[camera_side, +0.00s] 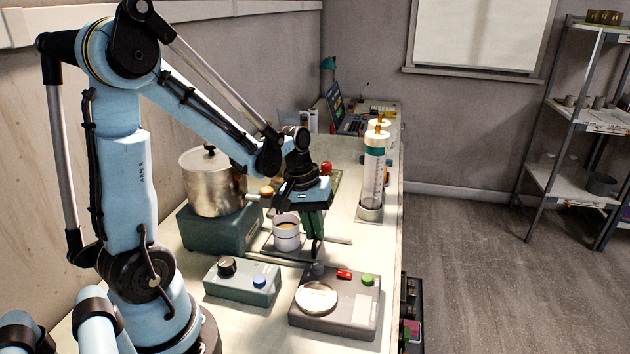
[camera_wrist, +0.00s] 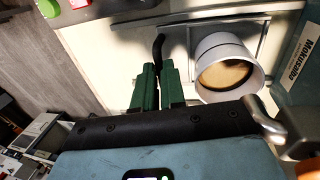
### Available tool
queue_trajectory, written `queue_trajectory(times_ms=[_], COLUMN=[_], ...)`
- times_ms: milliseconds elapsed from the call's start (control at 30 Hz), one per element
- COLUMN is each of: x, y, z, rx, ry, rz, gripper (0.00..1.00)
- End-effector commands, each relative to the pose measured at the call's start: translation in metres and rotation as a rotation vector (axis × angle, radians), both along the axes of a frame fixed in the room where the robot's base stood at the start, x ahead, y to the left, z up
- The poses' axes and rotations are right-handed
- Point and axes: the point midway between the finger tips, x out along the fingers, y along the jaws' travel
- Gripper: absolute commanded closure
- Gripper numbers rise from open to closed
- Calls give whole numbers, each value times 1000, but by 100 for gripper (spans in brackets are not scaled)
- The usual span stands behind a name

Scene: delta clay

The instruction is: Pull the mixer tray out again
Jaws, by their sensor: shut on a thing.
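The grip point itself is partly hidden between the fingers.
The steel mixer pot (camera_side: 213,185) stands on the base behind the cup, with a spout towards it. A tall clear cylinder (camera_side: 373,175) stands near the counter's right edge.

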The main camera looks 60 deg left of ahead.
Motion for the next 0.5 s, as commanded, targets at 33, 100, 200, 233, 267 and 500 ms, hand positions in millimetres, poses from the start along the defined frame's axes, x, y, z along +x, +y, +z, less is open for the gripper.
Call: queue_trajectory(times_ms=[33,100,200,233,267,500], x=[3,9,24,29,34,62], y=[-2,-8,-23,-28,-33,-61], z=[1,1,0,0,0,0], rx=[-2,-2,-1,-1,0,0], ry=[-1,-1,-2,-2,-3,-3], rz=[-1,-4,-8,-7,-8,-2], gripper=[100,100,100,100,100,100])
